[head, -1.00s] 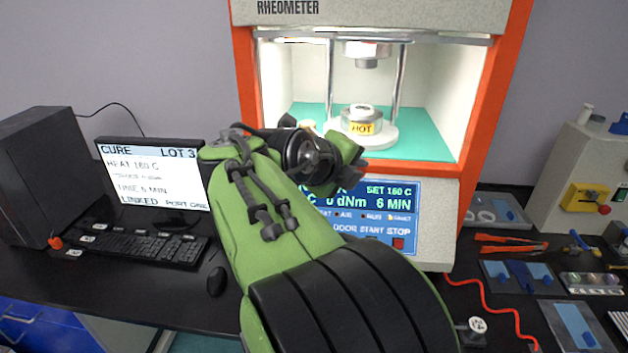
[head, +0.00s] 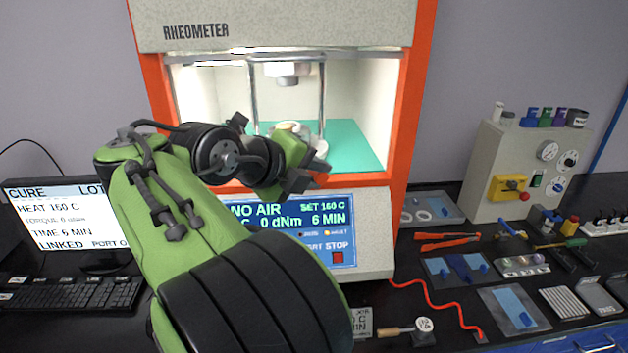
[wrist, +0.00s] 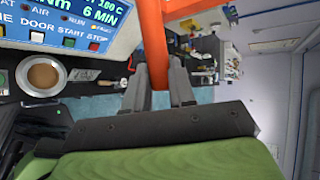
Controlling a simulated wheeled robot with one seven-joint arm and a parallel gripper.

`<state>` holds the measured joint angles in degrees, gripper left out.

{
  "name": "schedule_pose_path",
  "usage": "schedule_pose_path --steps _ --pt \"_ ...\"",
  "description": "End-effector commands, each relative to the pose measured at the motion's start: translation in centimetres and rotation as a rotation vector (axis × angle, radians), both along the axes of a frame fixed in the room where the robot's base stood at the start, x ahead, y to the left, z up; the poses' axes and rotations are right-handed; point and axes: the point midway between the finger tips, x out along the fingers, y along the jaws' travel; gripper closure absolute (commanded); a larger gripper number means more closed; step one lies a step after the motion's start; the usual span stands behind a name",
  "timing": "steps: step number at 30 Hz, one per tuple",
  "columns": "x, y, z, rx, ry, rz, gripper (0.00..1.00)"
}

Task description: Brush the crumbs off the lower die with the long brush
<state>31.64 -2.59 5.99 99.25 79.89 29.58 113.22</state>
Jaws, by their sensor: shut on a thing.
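The lower die (head: 291,127) sits on the low round pedestal in the rheometer's lit chamber. My gripper, partly hiding it in the head view, is in front of the chamber opening (head: 306,172). In the wrist view, my gripper (wrist: 158,92) is shut on an orange bar, apparently the handle of the long brush (wrist: 153,45). I cannot make out its bristles in either view. Crumbs on the die are too small or hidden to tell.
The rheometer's orange frame (head: 402,100) borders the opening, with two metal posts inside. Its display panel (head: 335,232) lies below. Orange tongs (head: 447,241), trays and a red cable (head: 440,303) lie right on the black bench. A monitor (head: 60,215) stands left.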

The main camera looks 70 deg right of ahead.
Motion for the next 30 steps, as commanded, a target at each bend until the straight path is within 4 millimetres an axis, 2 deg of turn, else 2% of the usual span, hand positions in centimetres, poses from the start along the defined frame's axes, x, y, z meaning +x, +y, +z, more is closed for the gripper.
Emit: schedule_pose_path --steps 30 --pt "5.3 -10.5 0.2 -0.001 0.001 -0.001 1.00"
